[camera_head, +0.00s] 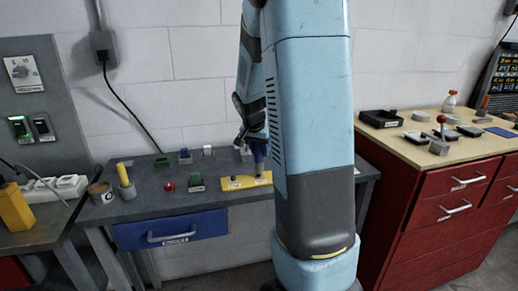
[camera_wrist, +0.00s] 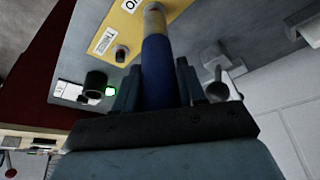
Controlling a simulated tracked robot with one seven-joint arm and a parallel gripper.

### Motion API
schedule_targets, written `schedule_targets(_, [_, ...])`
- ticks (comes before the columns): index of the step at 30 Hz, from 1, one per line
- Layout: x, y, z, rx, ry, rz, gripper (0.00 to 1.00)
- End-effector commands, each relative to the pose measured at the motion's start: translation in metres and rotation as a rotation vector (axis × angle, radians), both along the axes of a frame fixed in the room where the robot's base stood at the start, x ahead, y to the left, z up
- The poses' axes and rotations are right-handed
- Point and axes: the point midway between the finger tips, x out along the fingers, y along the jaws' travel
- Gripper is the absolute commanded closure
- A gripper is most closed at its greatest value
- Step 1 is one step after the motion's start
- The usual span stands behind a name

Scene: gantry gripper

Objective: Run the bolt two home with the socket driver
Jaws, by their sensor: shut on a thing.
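My gripper (camera_wrist: 157,85) is shut on the blue handle of the socket driver (camera_wrist: 158,70), which points away from the wrist camera. Its metal socket end is over the yellow plate (camera_wrist: 92,14); I cannot tell whether it sits on a bolt. In the head view, the driver (camera_head: 259,153) stands about upright over the right part of the yellow plate (camera_head: 245,181) on the grey bench. Any bolt under the socket is hidden.
A green block (camera_head: 197,183), a red knob (camera_head: 169,187) and a yellow-handled tool in a holder (camera_head: 125,181) stand left of the plate. Blue and white-topped blocks are behind. A red cabinet (camera_head: 440,205) with a wooden top stands right. My arm hides the bench's right part.

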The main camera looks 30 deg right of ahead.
Motion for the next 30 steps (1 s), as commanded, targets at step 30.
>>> schedule_targets(30, [0.0005,0.001,-0.0106,0.0,-0.001,0.001,0.96])
